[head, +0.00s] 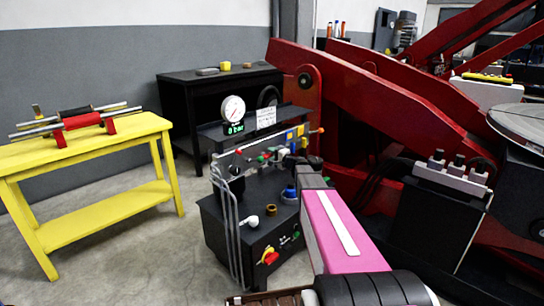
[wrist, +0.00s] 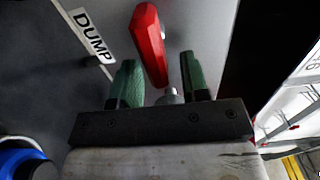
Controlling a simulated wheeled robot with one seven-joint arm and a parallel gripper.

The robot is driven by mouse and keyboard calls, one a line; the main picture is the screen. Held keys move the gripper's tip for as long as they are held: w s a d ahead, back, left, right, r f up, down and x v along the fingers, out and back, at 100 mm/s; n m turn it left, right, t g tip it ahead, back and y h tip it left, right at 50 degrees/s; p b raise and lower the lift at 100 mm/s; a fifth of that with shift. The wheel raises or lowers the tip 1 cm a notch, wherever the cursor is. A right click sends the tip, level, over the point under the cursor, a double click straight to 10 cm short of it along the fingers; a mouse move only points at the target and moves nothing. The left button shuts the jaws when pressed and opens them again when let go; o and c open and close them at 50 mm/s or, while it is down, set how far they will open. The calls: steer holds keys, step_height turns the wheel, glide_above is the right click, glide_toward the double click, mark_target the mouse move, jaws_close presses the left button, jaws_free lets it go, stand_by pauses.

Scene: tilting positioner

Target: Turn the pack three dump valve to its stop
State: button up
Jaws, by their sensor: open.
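In the wrist view, a red valve lever (wrist: 150,45) stands out from a grey panel beside a label reading DUMP (wrist: 90,37). My gripper (wrist: 160,76) is open, with one green fingertip on each side of the lever's lower end. I cannot tell whether either finger touches it. In the head view, my pink arm link reaches to the dark hydraulic unit (head: 222,216), and the arm hides part of its valve row. A round gauge (head: 232,108) on top has a green display that seems to read 0 bar. No pack number is legible.
A yellow bench (head: 100,195) stands left, a black cabinet (head: 180,100) behind. Red machine arms (head: 390,88) crowd the right. Floor between bench and unit is clear.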

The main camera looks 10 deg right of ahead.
steer(key=v, duration=1)
steer(key=shift+s+d, duration=0.15)
steer(key=shift+s, duration=0.1)
